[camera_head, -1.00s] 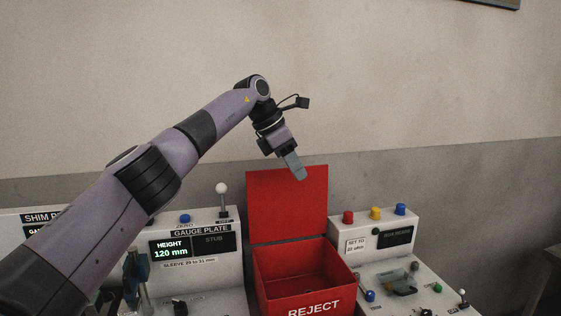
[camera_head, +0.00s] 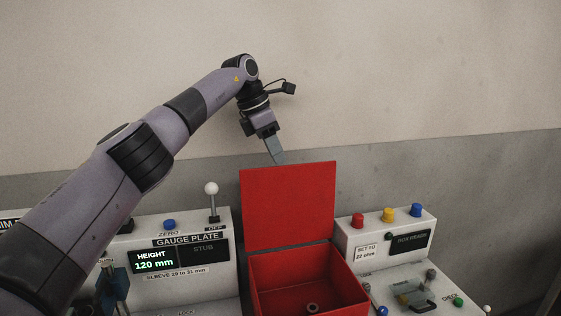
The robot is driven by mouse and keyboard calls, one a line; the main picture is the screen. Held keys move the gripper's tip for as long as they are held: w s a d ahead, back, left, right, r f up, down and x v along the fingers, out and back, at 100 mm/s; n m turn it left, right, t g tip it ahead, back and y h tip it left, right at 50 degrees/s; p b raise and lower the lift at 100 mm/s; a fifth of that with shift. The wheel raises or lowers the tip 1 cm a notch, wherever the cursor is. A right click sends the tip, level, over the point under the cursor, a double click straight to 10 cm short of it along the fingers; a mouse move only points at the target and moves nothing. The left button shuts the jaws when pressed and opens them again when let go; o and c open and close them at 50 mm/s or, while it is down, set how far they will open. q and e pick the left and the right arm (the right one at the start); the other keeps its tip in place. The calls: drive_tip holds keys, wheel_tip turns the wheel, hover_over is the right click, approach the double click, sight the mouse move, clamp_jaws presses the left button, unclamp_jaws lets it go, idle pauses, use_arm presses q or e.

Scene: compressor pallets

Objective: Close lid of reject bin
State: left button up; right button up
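The red reject bin (camera_head: 264,273) stands open at the lower middle. Its red lid (camera_head: 288,205) stands upright at the back of the bin. A small ring-shaped part (camera_head: 312,307) lies on the bin floor. My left gripper (camera_head: 276,158) points down at the lid's top edge, left of its middle. The fingertips end at or just behind that edge; I cannot tell whether they touch it. The fingers look close together, with no gap visible. My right gripper is out of view.
A gauge plate station (camera_head: 181,246) with a 120 mm display and a white-knobbed lever (camera_head: 212,197) stands left of the bin. A station with red, yellow and blue buttons (camera_head: 388,233) stands to the right. The grey wall is behind.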

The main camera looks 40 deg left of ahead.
use_arm(q)
drive_tip(key=shift+x, duration=1.7)
drive_tip(key=shift+r, duration=0.1)
clamp_jaws()
